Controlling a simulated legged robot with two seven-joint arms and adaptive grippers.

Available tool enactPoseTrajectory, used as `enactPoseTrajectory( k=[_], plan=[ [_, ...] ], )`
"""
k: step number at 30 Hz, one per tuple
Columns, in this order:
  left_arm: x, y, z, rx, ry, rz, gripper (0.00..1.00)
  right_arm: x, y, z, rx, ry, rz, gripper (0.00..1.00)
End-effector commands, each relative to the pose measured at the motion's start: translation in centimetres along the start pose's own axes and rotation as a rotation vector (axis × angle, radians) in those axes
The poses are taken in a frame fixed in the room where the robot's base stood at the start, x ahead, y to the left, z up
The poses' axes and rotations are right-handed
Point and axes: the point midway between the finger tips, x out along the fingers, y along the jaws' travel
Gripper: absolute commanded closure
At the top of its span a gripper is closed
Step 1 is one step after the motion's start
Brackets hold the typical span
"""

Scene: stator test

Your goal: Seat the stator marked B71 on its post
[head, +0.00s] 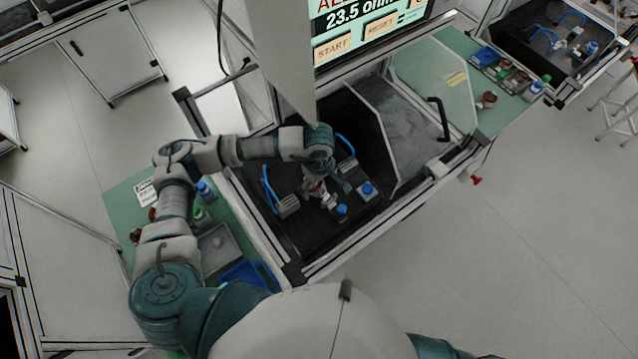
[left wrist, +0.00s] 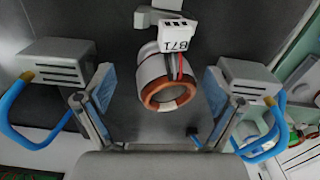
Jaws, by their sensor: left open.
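The stator marked B71 (left wrist: 165,78) shows in the left wrist view as a white cylinder with a copper winding ring facing the camera. Red and black wires run to its white connector labelled B71 (left wrist: 177,35). My left gripper (left wrist: 156,88) is open, with one finger on each side of the stator and gaps between. In the head view my left gripper (head: 325,182) is low over the dark test bed (head: 290,235). The post is not visible, and I cannot tell what the stator rests on. My right gripper is out of view.
Grey slotted blocks with blue cables (left wrist: 45,65) (left wrist: 250,80) flank the stator. Blue-topped parts (head: 368,188) (head: 342,210) stand nearby on the bed. A clear guard (head: 405,125) is at right, a screen (head: 365,30) behind. A grey tray (head: 215,245) lies on the left side table.

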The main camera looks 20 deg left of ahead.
Motion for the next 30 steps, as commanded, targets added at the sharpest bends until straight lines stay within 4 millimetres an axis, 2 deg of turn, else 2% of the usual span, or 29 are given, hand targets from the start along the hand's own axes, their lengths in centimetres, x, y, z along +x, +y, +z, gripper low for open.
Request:
enactPoseTrajectory(
  k=[9, 15, 20, 30],
  plan=[
    [-6.8, 0.3, 0.0, 0.001, 0.002, 0.004, 0.07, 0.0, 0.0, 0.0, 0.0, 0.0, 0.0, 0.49],
    [-10.0, 0.3, 0.0, 0.001, 0.0, 0.0, 0.07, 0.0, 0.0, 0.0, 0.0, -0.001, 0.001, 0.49],
    [-11.0, 0.2, 0.0, 0.0, 0.0, -0.002, 0.07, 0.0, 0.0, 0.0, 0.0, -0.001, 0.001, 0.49],
    [-11.1, 0.2, 0.0, 0.001, -0.001, -0.002, 0.07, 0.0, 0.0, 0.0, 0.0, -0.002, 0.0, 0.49]
  ],
)
